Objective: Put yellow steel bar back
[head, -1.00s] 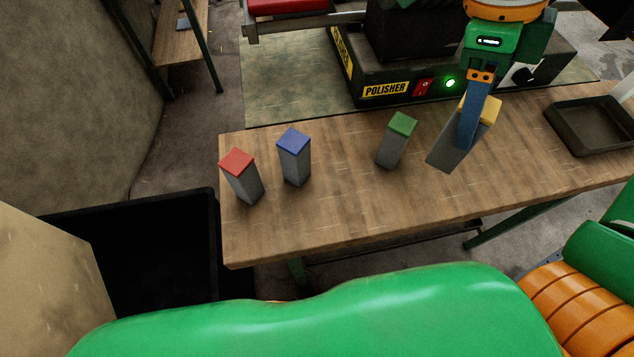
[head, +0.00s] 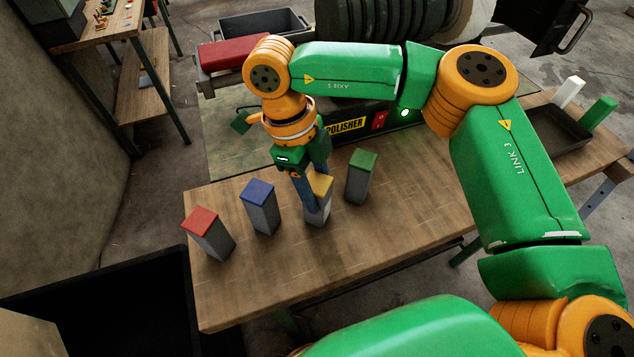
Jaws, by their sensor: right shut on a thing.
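The yellow-topped grey steel bar (head: 319,205) is upright between the blue-topped bar (head: 260,207) and the green-topped bar (head: 361,177) on the wooden bench (head: 290,262). My right gripper (head: 309,196) comes down from above and is shut on the yellow bar near its top. The bar's base looks to be at the bench top; I cannot tell if it touches. The red-topped bar (head: 208,234) stands at the left end of the row. The fingers hide part of the yellow bar. My left gripper is not in view.
The polisher (head: 345,126) stands behind the bench, partly hidden by my right arm. A dark tray (head: 560,127) lies at the right end, with a white block (head: 571,92) and a green block (head: 599,112) by it. A black bin (head: 95,290) is at lower left.

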